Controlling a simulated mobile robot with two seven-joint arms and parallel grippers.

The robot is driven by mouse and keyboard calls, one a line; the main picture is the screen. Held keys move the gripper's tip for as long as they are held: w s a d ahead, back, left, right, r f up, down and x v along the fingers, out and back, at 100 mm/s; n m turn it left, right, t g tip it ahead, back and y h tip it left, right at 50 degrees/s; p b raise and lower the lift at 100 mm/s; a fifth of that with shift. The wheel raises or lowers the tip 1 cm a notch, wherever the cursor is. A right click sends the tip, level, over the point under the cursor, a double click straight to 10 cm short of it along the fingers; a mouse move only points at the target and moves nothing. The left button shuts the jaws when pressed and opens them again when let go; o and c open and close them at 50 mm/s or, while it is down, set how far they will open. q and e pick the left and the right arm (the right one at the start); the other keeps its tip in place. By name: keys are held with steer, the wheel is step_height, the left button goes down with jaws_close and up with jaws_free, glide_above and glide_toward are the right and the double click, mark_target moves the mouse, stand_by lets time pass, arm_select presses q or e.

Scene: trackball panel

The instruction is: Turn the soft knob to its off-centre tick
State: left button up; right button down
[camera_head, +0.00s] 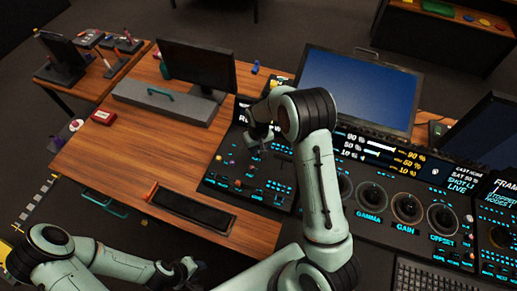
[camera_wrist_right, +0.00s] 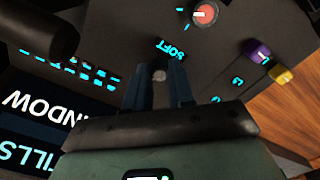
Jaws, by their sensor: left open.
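The panel (camera_head: 243,180) with small knobs and cyan marks is on the desk, partly hidden by my right arm. In the right wrist view the upside-down SOFT label (camera_wrist_right: 170,48) is just beyond my fingertips. A small grey round knob (camera_wrist_right: 159,75) shows between the fingers, closest to that label. My right gripper (camera_wrist_right: 159,82) has its fingers on either side of this knob; whether they touch it is unclear. It also shows small in the head view (camera_head: 258,139). My left gripper (camera_head: 193,268) is open and low at the front, away from the panel.
A red knob (camera_wrist_right: 205,14) with a white pointer, a purple knob (camera_wrist_right: 256,51) and a yellow knob (camera_wrist_right: 281,75) are nearby. Large dials (camera_head: 407,207) and a blue screen (camera_head: 357,88) are to the right. Bare wood (camera_head: 130,150) lies left of the panel.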

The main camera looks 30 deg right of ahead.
arm_select(q)
steer(key=shift+s+f, duration=0.1)
arm_select(e)
steer(key=shift+n, duration=0.3)
steer(key=n+b, duration=0.1)
steer(key=n, duration=0.9)
steer(key=shift+n, duration=0.3)
arm_select(q)
steer(key=shift+s+f, duration=0.5)
steer(key=shift+s, duration=0.1)
arm_select(e)
steer(key=n, duration=0.4)
steer(key=shift+n, duration=0.3)
steer(key=c, duration=1)
jaws_free()
steer(key=shift+o, duration=0.2)
